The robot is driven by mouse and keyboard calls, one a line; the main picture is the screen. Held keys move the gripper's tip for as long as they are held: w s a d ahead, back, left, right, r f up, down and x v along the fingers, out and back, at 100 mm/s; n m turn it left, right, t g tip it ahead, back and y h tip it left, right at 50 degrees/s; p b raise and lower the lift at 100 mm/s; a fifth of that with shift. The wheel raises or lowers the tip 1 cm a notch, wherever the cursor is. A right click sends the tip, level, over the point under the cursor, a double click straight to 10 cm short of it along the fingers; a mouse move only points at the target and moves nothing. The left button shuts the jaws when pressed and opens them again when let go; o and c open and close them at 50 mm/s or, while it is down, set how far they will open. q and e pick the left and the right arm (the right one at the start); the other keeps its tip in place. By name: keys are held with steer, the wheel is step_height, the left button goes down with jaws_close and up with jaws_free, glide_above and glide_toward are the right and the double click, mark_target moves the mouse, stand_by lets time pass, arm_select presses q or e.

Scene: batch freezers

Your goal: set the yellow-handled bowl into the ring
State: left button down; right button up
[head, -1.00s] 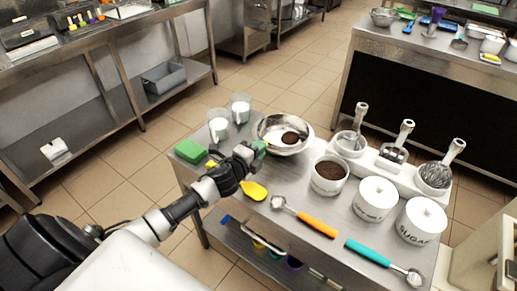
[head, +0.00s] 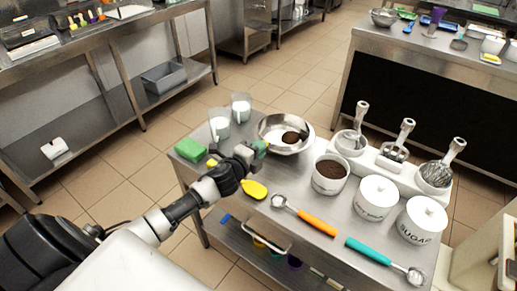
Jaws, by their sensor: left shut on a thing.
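A shiny steel bowl (head: 297,148) with a dark brown heap inside stands near the back of the steel cart. My left gripper (head: 258,149) is shut at the bowl's left rim, where a greenish part shows at the fingertips. The gripper hides what lies between its fingers, and I cannot see a yellow handle on the bowl. A yellow paddle-shaped piece (head: 255,189) lies on the cart just in front of the gripper. I cannot make out a ring. My right gripper is not in view.
Two glasses (head: 220,127) and a green block (head: 190,150) stand left of the bowl. A white pot of brown powder (head: 329,178), lidded jars (head: 375,197) and a white tool holder (head: 375,160) crowd the right. Orange (head: 318,223) and teal (head: 367,252) handled scoops lie in front.

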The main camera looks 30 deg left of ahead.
arm_select(q)
steer(key=shift+s+f, duration=0.1)
steer(key=shift+f, duration=0.5)
steer(key=c, duration=1.5)
jaws_free()
steer(key=o, duration=0.5)
steer(key=shift+w, duration=0.3)
steer(key=shift+s+a+r+b, duration=0.15)
steer(key=shift+s+r+b, duration=0.1)
steer(key=shift+s, duration=1.55)
steer(key=shift+s+a+r+b, duration=0.1)
steer(key=shift+s+r+b, duration=0.1)
steer(key=shift+s, duration=1.65)
steer(key=shift+s+a+r+b, duration=0.15)
steer(key=shift+s+r+b, duration=0.1)
steer(key=shift+s, duration=1.55)
